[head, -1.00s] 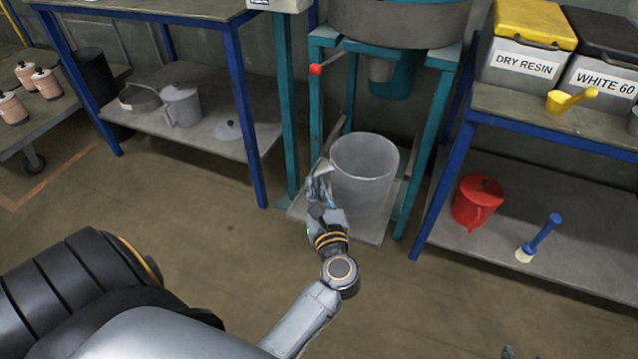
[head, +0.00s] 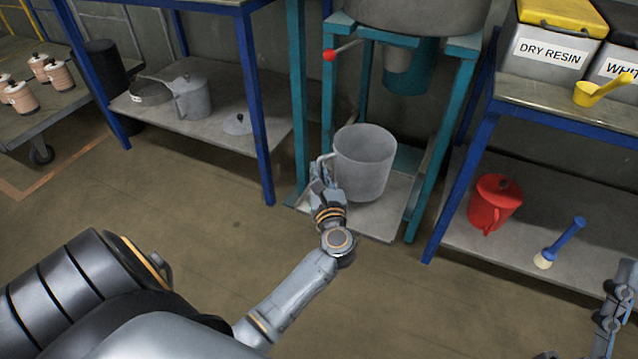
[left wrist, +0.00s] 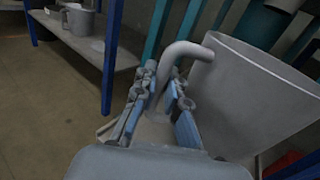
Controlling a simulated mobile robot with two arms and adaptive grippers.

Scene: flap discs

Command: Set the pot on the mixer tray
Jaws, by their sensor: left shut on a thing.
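The pot (head: 367,165) is a tall grey open vessel with a side handle; it shows upright in the head view and large at right in the left wrist view (left wrist: 245,95). My left gripper (head: 322,172) is shut on its handle, at the pot's left side. In the left wrist view the handle (left wrist: 185,50) runs down between the fingers. The mixer tray (head: 385,222) is a flat grey plate low in the teal stand. The pot is in front of part of it; I cannot tell whether its base touches. My right gripper (head: 610,310) is partly in view at lower right.
Teal stand legs (head: 440,150) flank the tray, with a red-knobbed lever (head: 330,55) and the mixer body (head: 415,15) above. A shelf at right holds a red jug (head: 495,203) and a brush (head: 560,243).

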